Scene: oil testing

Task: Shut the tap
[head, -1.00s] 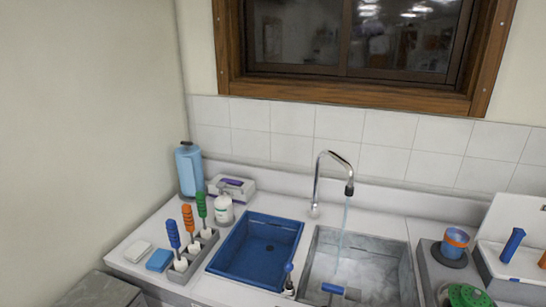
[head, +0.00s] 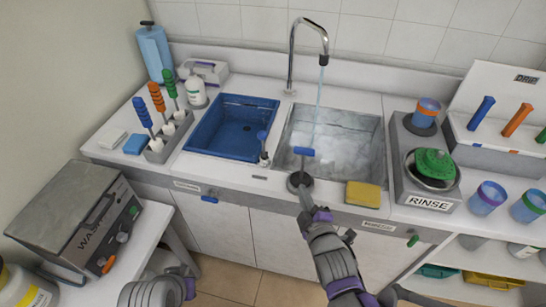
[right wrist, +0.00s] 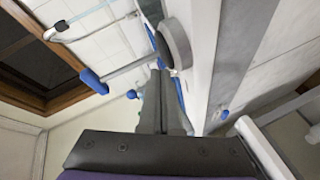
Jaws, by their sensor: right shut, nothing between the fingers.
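The chrome faucet (head: 292,52) stands behind the steel sink (head: 382,140), and a thin stream of water (head: 318,95) runs from its spout into the sink. A lever with a blue bar handle (head: 304,151) rises from a round grey base at the sink's front edge. In the right wrist view, the lever's blue end (right wrist: 92,80) and round base (right wrist: 176,42) are close ahead of the fingers. My right gripper (head: 305,200) is shut and empty, just in front of the lever base; I cannot tell whether it touches. My left gripper is not in view.
A blue basin (head: 205,128) and a small blue-knobbed fixture (head: 262,137) are left of the lever. A yellow sponge (head: 363,195) lies to its right on the front edge. The rinse station (head: 405,190) stands farther right, and a wash machine (head: 75,215) at left.

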